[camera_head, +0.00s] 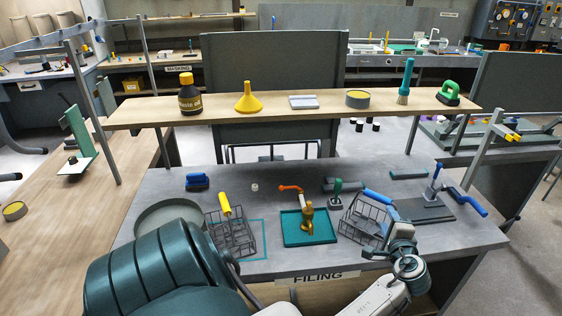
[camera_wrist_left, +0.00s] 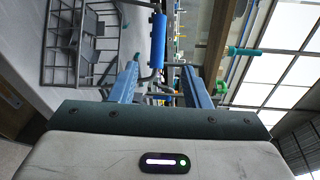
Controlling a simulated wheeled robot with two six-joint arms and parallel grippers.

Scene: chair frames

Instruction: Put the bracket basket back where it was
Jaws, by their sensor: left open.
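A wire basket with a blue handle (camera_head: 365,218) stands at the right of the grey filing bench (camera_head: 300,180). It looks tilted. Another wire basket with a yellow handle (camera_head: 231,240) stands at the left, partly over a teal outline on the bench. I cannot tell which one is the bracket basket. My left gripper (camera_head: 400,232) is open beside the blue-handled basket, close to its handle. In the left wrist view the blue handle (camera_wrist_left: 158,42) lies ahead of the gap between the open fingers (camera_wrist_left: 160,78), with the wire body (camera_wrist_left: 75,45) to the left. My right gripper is not in view.
A teal tray (camera_head: 310,228) with a brass part lies between the baskets. A dark plate with a blue-handled tool (camera_head: 425,207) lies at the right. A raised shelf (camera_head: 290,112) with bottles and tools spans the bench's back. A round tray (camera_head: 170,218) is partly hidden.

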